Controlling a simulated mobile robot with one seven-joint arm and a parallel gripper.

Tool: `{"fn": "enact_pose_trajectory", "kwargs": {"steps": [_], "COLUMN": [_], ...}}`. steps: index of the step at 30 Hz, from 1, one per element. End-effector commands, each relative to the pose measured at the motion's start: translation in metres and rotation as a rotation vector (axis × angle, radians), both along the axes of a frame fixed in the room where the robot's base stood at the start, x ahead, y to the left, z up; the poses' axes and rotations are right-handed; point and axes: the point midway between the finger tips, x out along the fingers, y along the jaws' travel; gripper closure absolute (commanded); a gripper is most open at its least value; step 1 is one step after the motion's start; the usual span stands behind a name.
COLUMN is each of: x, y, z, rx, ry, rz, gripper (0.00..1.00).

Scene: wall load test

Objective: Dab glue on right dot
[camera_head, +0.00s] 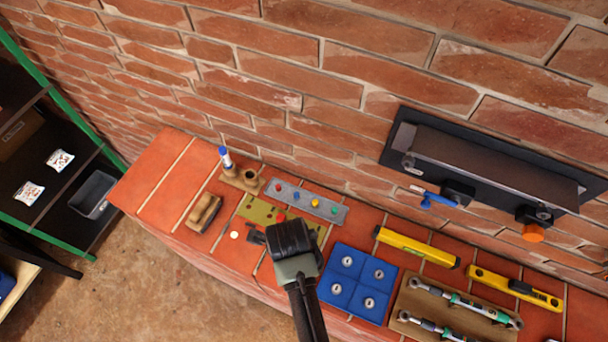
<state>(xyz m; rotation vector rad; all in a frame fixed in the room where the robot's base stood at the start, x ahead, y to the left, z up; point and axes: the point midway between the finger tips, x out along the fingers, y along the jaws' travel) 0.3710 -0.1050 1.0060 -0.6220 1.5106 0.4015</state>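A grey strip (305,198) on the brick ledge carries red, blue, yellow and green dots. In front of it lies an olive plate (257,210) with small marks, partly hidden by my gripper. A small white disc (234,235) lies on the brick left of my gripper. A white bottle with a blue cap (226,158), perhaps the glue, stands upright at a wooden holder (243,178). My gripper (252,235) is over the front of the ledge, its fingers pointing left, short of the white disc. The fingers are too small to tell their opening. I see nothing held.
A brush (205,212) lies to the left. To the right are a blue block (345,287), yellow levels (417,247), and a wooden tray (410,300) with wrenches. A black wall fixture (400,137) juts out above. The ledge's left end is clear.

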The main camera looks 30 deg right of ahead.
Motion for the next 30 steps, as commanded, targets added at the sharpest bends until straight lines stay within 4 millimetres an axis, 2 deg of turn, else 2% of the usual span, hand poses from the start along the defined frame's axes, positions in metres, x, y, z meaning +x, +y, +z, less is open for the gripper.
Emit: {"fn": "enact_pose_trajectory", "kwargs": {"steps": [30], "x": [0.0001], "y": [0.0], "z": [-0.0076], "rx": [0.0], "ry": [0.0], "rz": [0.0], "gripper": [1.0]}}
